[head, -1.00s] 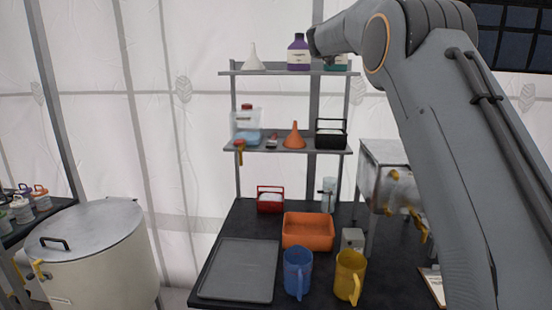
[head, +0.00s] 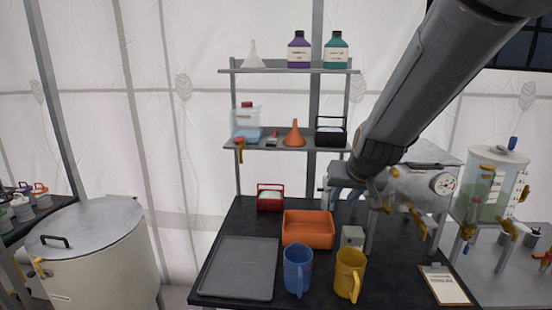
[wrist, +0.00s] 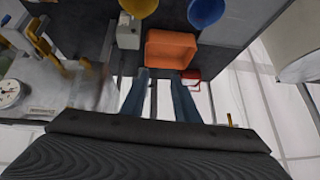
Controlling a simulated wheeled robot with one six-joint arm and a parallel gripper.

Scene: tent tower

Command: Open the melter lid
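The likely melter is a large pale round vat (head: 105,265) at the lower left of the head view. Its flat grey lid (head: 95,222) lies closed on top, with a black handle (head: 54,241) near the left edge. A pale curved side of the vat (wrist: 296,45) shows at the right edge of the wrist view. My gripper (head: 340,185) is far to the right of the vat, above the back of the black table. In the wrist view the two blue-grey fingers (wrist: 159,78) are apart, with nothing between them.
The black table holds a grey tray (head: 240,268), an orange bin (head: 308,230), a blue mug (head: 298,272) and a yellow mug (head: 350,274). A loaded shelf rack (head: 285,148) stands behind. A metal unit with a gauge (head: 415,187) is close beside my gripper.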

